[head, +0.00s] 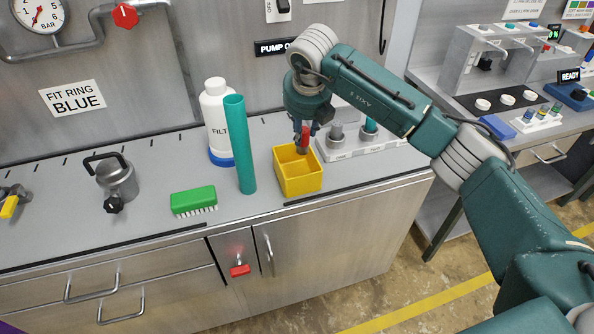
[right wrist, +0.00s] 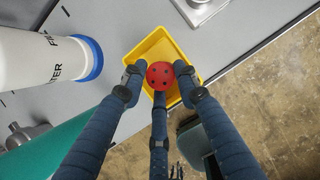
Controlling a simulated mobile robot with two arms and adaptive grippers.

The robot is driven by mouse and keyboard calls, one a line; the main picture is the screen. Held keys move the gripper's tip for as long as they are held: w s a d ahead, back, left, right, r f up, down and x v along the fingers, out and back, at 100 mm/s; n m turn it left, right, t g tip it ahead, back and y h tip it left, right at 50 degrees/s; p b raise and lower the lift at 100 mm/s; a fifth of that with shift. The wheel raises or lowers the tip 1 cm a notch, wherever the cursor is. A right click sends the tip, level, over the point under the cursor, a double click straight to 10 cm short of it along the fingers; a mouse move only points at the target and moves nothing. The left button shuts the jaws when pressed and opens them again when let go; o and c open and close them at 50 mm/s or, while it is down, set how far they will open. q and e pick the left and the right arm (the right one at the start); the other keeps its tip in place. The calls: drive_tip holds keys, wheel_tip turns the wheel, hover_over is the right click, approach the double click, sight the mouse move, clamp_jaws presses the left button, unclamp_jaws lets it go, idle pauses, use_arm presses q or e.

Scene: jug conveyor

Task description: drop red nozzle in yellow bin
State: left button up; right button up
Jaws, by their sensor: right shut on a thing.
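The red nozzle (right wrist: 159,75) is a round red piece with several dark holes, held between the fingers of my right gripper (right wrist: 160,88). In the head view the nozzle (head: 305,135) shows as a red bit below my right wrist. The yellow bin (head: 299,184) stands open on the counter. My right gripper (head: 303,140) points down over the bin's back right part. In the right wrist view the yellow bin (right wrist: 143,58) lies behind the nozzle. How far the nozzle is above the bin floor is hard to tell. My left gripper is not in view.
A white filter bottle (head: 216,118) and a tall teal tube (head: 240,145) stand left of the bin. A green brush (head: 194,200) and a metal jug (head: 117,182) are further left. A grey holder (head: 352,149) with several nozzles sits close on the right.

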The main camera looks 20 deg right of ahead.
sight(304, 144)
drive_tip(key=shift+f, duration=0.55)
drive_tip(key=shift+f+b, duration=1.15)
drive_tip(key=shift+f, duration=1.25)
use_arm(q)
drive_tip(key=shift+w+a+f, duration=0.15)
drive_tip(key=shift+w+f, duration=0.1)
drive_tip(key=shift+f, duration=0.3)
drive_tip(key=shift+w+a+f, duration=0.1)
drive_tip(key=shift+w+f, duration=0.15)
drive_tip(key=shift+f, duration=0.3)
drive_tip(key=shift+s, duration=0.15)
use_arm(e)
drive_tip(key=o, duration=1.3)
drive_tip(key=v, duration=1.2)
